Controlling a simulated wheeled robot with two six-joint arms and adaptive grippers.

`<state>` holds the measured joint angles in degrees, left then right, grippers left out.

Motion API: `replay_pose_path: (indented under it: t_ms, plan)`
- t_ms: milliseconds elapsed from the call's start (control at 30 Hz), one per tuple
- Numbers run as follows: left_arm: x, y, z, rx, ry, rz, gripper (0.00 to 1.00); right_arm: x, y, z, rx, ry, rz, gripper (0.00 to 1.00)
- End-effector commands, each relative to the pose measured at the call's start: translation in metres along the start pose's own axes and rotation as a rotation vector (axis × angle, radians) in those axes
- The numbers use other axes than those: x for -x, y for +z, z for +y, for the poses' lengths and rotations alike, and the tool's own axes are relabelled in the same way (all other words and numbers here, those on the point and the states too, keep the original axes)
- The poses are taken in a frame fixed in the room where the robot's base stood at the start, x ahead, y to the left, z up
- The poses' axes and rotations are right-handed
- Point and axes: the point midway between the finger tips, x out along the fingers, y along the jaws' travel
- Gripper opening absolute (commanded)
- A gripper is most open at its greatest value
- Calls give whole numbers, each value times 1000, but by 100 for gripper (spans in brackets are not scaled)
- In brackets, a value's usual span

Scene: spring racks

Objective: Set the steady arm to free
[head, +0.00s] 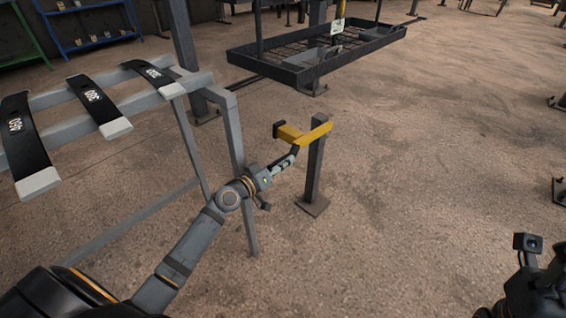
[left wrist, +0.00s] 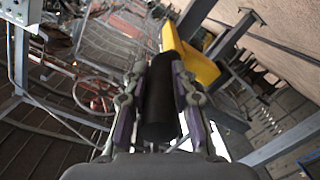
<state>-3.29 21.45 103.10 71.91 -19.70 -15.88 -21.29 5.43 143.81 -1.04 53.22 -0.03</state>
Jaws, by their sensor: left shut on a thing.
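The steady arm (head: 317,135) is a yellow bar at the top of a grey post (head: 315,175) that stands on the floor. Its yellow bar also shows in the left wrist view (left wrist: 200,66). A black handle (left wrist: 160,100) sticks out from the yellow bar towards me. My left gripper (head: 291,156) is shut on this handle, with one finger on each side of it in the left wrist view (left wrist: 158,105). The fingers partly hide the handle in the head view. My right gripper's fingers do not show; only dark parts of my right arm appear at the lower right.
A grey rack (head: 190,82) with several dark curved leaf springs (head: 93,98) stands left of the post, close to my left arm. A black mesh tray (head: 300,78) hangs behind the post. Blue shelves (head: 88,20) stand far left.

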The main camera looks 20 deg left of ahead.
Motion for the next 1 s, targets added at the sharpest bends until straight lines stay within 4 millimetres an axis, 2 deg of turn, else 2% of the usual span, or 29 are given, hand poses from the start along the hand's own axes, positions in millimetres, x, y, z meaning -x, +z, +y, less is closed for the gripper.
replay_pose_path:
  t_ms: [33,167,200,367,700,767,1000]
  plan:
    - [1,5,-3,3,-5,-11,0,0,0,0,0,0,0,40]
    - [1,6,-3,3,-5,-13,0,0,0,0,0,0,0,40]
    - [1,6,-3,3,-5,-13,27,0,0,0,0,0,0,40]
    - [1,5,-3,3,-4,-11,49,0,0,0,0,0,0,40]
    - [5,3,-2,0,-4,-8,49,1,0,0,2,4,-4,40]
    - [13,4,-3,-3,-5,-8,49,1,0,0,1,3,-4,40]
    - [59,5,-2,-4,-4,-13,49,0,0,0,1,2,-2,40]
